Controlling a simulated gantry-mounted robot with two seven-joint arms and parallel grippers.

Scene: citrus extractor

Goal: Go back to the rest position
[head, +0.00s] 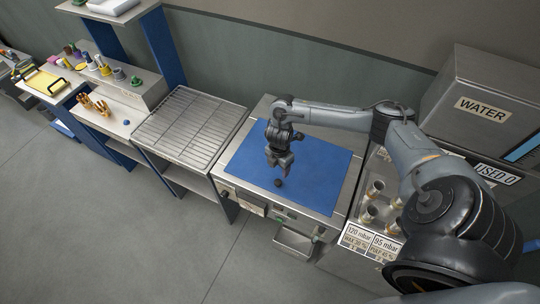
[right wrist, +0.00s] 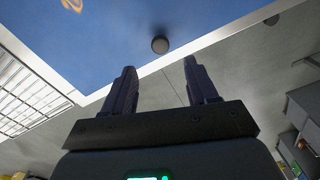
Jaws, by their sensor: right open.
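My right gripper (head: 281,165) is over the blue mat (head: 318,171) on the steel counter in the middle of the head view. Its fingers point down and stand apart, with nothing between them. In the right wrist view the two fingers of the right gripper (right wrist: 161,85) are spread and empty. A small dark round thing (head: 278,183) is just below the fingertips in the head view. The right wrist view shows it as a dark round knob (right wrist: 160,45) on the blue surface near its edge, beyond the fingertips. My left gripper is not in view.
A wire rack (head: 190,124) lies left of the mat. A shelf unit (head: 120,120) with several small cups stands farther left. Metal cups (head: 371,190) and a steel box marked WATER (head: 485,105) are on the right. A small tray (head: 294,243) juts from the counter front. The grey floor is open.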

